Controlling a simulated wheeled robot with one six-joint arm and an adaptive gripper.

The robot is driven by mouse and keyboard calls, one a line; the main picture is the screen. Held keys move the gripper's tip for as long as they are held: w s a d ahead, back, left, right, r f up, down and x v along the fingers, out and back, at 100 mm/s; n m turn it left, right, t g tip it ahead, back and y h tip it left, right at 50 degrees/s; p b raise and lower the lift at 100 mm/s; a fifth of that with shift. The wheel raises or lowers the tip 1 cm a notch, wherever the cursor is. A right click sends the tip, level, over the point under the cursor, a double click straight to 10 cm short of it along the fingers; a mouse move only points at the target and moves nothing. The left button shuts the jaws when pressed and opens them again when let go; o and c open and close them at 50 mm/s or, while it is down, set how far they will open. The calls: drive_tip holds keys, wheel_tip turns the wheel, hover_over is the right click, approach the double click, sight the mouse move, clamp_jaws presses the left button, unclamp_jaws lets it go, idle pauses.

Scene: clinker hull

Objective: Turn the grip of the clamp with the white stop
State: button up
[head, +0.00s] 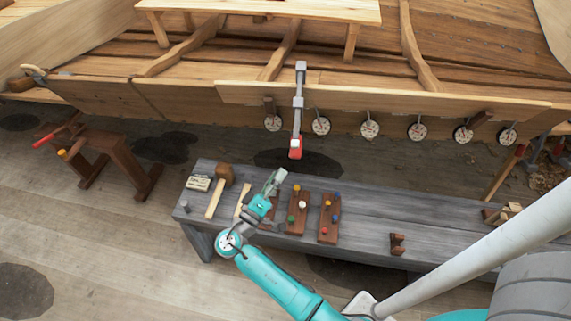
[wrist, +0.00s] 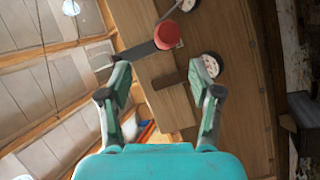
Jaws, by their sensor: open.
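A bar clamp (head: 298,115) hangs upright on the hull's plank edge, with grey jaws and a red grip (head: 295,148) at its lower end. In the wrist view the red grip (wrist: 167,35) shows end-on as a round disc, with the dark bar beside it. My gripper (head: 278,180) is over the bench, below and left of the grip in the head view. In the wrist view my gripper (wrist: 160,82) has its fingers wide apart, with nothing between them; the grip appears beyond the fingertips, untouched.
A grey bench (head: 365,225) bears a mallet (head: 219,185), pegged brown blocks (head: 328,228) and a small brown piece (head: 398,244). Several round white dials (head: 370,129) hang along the hull planking (head: 400,97). A brown sawhorse (head: 110,155) with red and yellow-ended tools stands left.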

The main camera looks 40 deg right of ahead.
sight(293, 158)
drive_tip(key=shift+v, duration=0.85)
drive_tip(key=w+d+m+t+y, duration=0.1)
drive_tip(key=d+m, duration=0.1)
drive_tip(key=d, duration=0.1)
drive_tip(key=w+d+r+m+t+y, duration=0.1)
drive_tip(key=d+m+t+y, duration=0.1)
drive_tip(key=d, duration=0.2)
drive_tip(key=w+d+m+t+y, duration=0.1)
drive_tip(key=d+y, duration=0.1)
drive_tip(key=d, duration=0.2)
drive_tip(key=shift+w+d+r+m+t, duration=0.2)
drive_tip(key=shift+d+r+m+t, duration=0.1)
drive_tip(key=shift+r+m, duration=0.1)
drive_tip(key=c, duration=1.1)
drive_tip(key=shift+n+g+h, duration=0.4)
drive_tip(key=shift+g+h, duration=0.1)
drive_tip(key=shift+g, duration=0.1)
drive_tip(key=shift+c, duration=0.2)
